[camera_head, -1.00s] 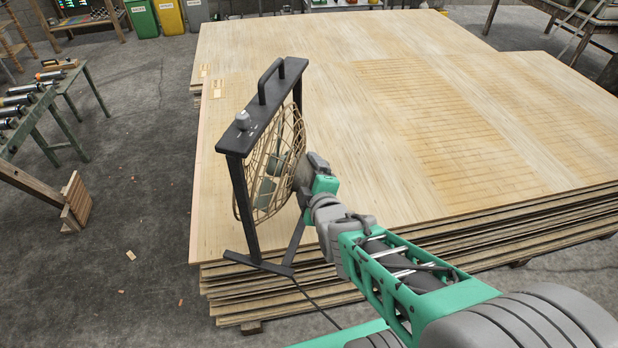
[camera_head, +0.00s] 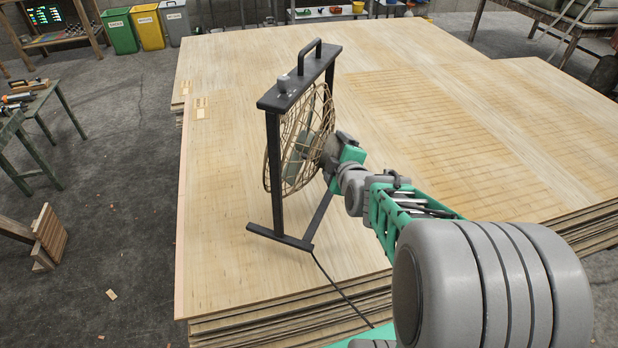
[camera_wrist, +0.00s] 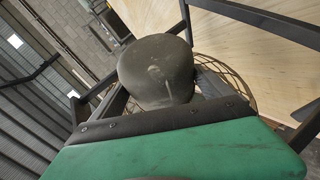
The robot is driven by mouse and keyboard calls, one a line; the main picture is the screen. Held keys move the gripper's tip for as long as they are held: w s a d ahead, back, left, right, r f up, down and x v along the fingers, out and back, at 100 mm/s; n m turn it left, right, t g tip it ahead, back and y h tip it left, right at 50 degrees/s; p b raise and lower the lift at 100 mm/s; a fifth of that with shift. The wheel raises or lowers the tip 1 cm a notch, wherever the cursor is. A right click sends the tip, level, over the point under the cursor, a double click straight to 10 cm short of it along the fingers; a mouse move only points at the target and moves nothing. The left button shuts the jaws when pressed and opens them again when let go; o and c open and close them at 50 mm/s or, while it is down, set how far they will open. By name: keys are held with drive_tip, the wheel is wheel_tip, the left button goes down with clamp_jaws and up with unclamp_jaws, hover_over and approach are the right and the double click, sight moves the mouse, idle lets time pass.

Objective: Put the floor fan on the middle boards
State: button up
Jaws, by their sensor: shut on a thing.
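The floor fan (camera_head: 298,140) has a black frame with a top handle, a grey knob and a tan wire cage. It stands roughly upright over the near left part of the board stack (camera_head: 235,270); I cannot tell whether its feet touch the boards. My gripper (camera_head: 335,158) is shut on the fan at the right side of the cage. The fingertips are hidden. In the wrist view, the fan's rounded dark motor housing (camera_wrist: 157,70) sits right in front of my gripper, with the wire cage behind it.
The stack has printed or grooved areas (camera_head: 420,120) and a wide bare top. A green bench (camera_head: 30,125) with tools and a wooden piece (camera_head: 48,238) stand at left. Bins (camera_head: 148,27) stand at the back. A cable (camera_head: 340,290) trails from the fan over the near edge.

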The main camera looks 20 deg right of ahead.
drive_tip(key=s+d+f+m+h+b, duration=0.1)
drive_tip(key=d+h+b, duration=0.3)
drive_tip(key=d, duration=1.9)
wheel_tip(320, 180, down, 6)
drive_tip(key=y+b, duration=0.1)
drive_tip(key=b, duration=0.1)
drive_tip(key=shift+f+b, duration=0.25)
drive_tip(key=shift+b, duration=0.05)
drive_tip(key=shift+f+b, duration=0.5)
drive_tip(key=shift+b, duration=0.2)
drive_tip(key=o, duration=1.7)
drive_tip(key=shift+o, duration=0.6)
drive_tip(key=v, duration=0.8)
